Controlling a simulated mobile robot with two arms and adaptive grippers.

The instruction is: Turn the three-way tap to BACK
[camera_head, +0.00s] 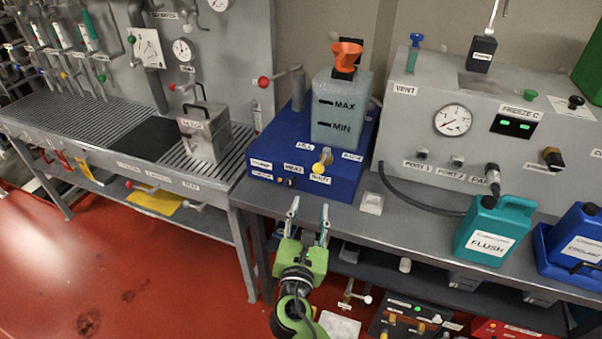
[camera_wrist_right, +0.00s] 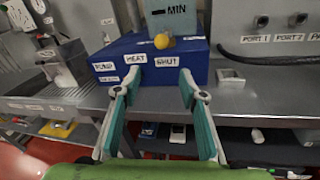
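The three-way tap (camera_head: 323,160) is on the blue box (camera_head: 345,188) below the translucent MAX/MIN tank. Its handle has a yellow ball end, which points forward toward the SHUT label. The BACK label (camera_head: 352,156) is to its right, and FILL is to its left. In the right wrist view the yellow ball (camera_wrist_right: 162,41) is above the SHUT label. My right gripper (camera_head: 309,207) is open and empty, in front of the bench edge and apart from the tap. Its spread fingers (camera_wrist_right: 156,92) also show in the right wrist view. My left gripper is out of view.
A blue jug and a teal FLUSH jug (camera_head: 493,228) stand at the right. A grey machine with a gauge (camera_head: 500,125) stands behind, with a black hose (camera_head: 420,203) on the bench. A small white dish (camera_head: 371,203) is right of the blue box. A metal box (camera_head: 204,133) is left.

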